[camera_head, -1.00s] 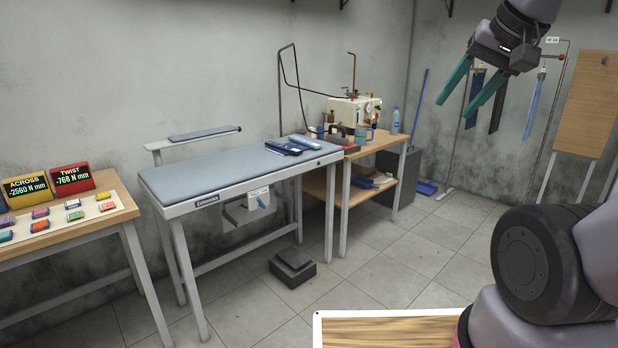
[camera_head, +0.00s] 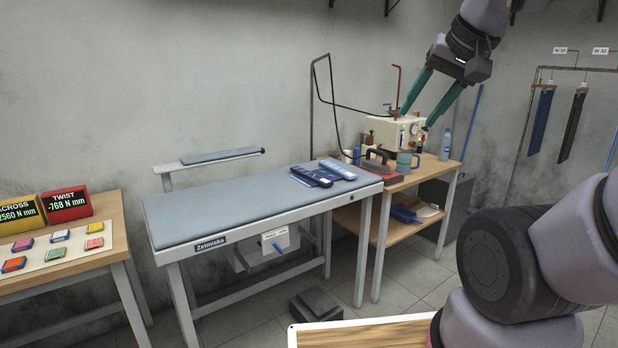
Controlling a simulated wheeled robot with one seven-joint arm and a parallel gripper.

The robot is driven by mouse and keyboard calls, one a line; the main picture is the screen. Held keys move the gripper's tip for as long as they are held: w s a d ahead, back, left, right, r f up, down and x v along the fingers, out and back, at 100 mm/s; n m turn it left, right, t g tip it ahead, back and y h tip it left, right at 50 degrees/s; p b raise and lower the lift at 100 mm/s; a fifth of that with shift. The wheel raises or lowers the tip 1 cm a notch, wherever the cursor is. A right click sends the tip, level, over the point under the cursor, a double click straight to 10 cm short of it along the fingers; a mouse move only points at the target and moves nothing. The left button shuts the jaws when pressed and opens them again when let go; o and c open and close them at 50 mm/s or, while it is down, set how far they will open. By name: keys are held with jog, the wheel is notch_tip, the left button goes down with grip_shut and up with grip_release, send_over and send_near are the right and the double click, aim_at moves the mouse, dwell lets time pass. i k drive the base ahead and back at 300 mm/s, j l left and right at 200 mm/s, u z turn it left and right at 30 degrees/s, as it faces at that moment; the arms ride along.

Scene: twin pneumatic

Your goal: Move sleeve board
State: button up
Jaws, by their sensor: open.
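The sleeve board (camera_head: 222,156) is a narrow grey padded arm on a pale bracket. It sits above the back left part of the grey ironing table (camera_head: 185,220), near the wall, with a dark knob at its right end. My gripper (camera_head: 418,118) has two green fingers spread apart and pointing down. It is at the upper right of the picture, empty, well to the right of the sleeve board. In the picture its fingers overlap the boiler area, but I cannot tell the depth.
Folded blue cloths (camera_head: 322,175) lie on the table's right part. An iron (camera_head: 376,160), a mug (camera_head: 407,163), a boiler (camera_head: 392,135) and a bottle (camera_head: 446,145) stand on the wooden side table. A thin stand (camera_head: 312,105) with a hose rises behind. A pedal (camera_head: 314,304) is on the floor.

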aim_at(212, 157)
jog(key=u, duration=0.55)
jog(key=i+l+u, duration=0.15)
jog(key=l+u, duration=0.75)
jog(key=l, duration=0.2)
jog(key=l+u, duration=0.1)
jog(key=l, duration=0.5)
jog(key=l+u, duration=0.1)
jog(key=l, duration=0.45)
jog(key=l+u, duration=0.15)
jog(key=l, duration=0.4)
jog(key=k+l+u, duration=0.1)
jog(key=l, duration=0.5)
jog(key=k+l+u, duration=0.1)
jog(key=l, duration=0.45)
jog(key=k+l, duration=0.1)
jog(key=l, duration=0.45)
jog(key=k+l, duration=0.1)
jog(key=l, duration=0.4)
jog(key=k+l, duration=0.1)
jog(key=l, duration=0.45)
jog(key=i+j, duration=0.35)
jog(key=j, duration=0.15)
jog(key=i+j+u, duration=0.15)
jog(key=i+j, duration=0.2)
jog(key=j, duration=0.15)
